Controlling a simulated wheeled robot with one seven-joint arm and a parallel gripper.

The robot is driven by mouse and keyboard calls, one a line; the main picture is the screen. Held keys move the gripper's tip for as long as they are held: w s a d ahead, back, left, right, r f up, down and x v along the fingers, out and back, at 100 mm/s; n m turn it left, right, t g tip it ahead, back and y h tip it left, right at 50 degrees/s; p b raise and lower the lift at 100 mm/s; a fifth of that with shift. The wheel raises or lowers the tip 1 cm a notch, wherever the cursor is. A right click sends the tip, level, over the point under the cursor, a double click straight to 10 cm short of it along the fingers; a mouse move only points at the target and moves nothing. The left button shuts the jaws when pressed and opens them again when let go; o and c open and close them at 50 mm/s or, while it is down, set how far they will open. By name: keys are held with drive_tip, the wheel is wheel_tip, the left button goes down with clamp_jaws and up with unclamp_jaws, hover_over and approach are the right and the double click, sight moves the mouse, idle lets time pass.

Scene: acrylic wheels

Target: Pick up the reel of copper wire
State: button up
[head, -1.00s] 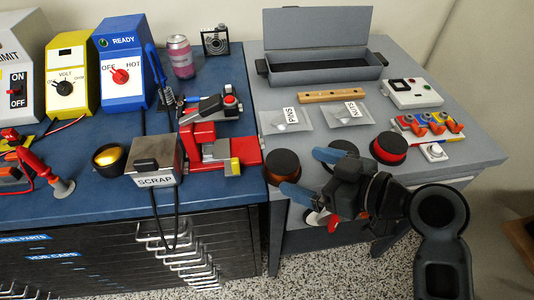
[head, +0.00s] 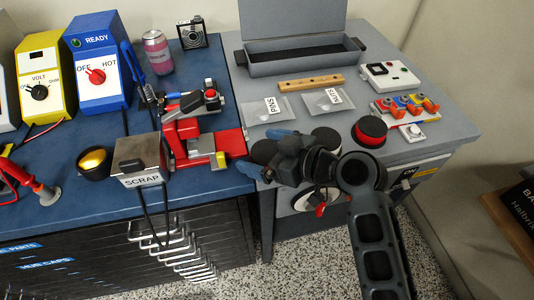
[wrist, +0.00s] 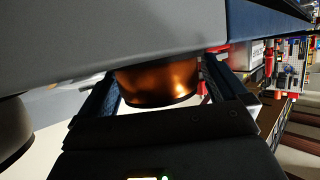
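The reel of copper wire (wrist: 160,80) is at the middle of the wrist view, shiny copper-brown with a dark rim. It stands on the grey table near its front left corner. In the head view the dark top of the reel (head: 261,150) shows, partly hidden by my gripper. My gripper (head: 269,153) has its blue fingers apart, one on each side of the reel. The wrist view also shows the fingers (wrist: 160,85) flanking it, with a narrow gap visible at the right one. Firm contact cannot be seen.
A reel with red wire (head: 370,131) and another dark-topped reel (head: 326,140) stand to the right. Behind are bags labelled PINS (head: 270,107) and NUTS (head: 331,100). The red vise (head: 200,141) and SCRAP box (head: 141,160) are on the blue bench at left.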

drive_tip(key=c, duration=1)
drive_tip(key=shift+r, duration=0.2)
drive_tip(key=shift+c, duration=0.2)
